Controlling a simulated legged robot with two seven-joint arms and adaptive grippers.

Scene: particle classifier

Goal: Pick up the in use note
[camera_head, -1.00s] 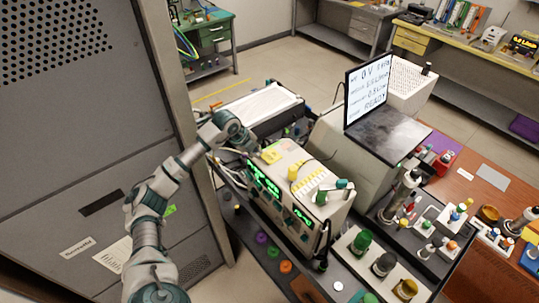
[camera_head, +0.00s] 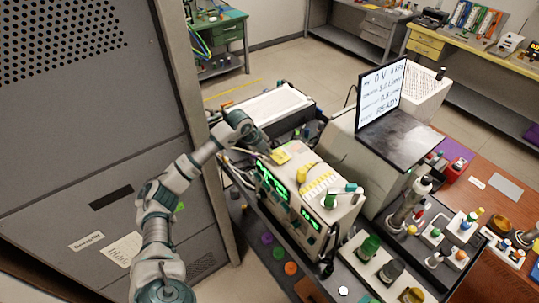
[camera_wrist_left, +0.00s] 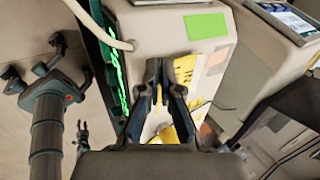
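A small yellow note (camera_head: 281,157) lies on the top of the beige instrument box (camera_head: 318,169), near its back left edge; I cannot read any words on it. My left gripper (camera_head: 268,151) is right beside the note, pointing down toward the box top. In the left wrist view a yellow patch that appears to be the note (camera_wrist_left: 184,68) shows just right of the fingertips. The fingers of my left gripper (camera_wrist_left: 160,66) have a narrow gap between them, with nothing visibly held. My right gripper is not in view.
A monitor (camera_head: 383,93) stands behind to the right. A green label (camera_wrist_left: 206,25) and a pale cable (camera_wrist_left: 100,25) are near the gripper. A tall grey cabinet (camera_head: 85,120) fills the left.

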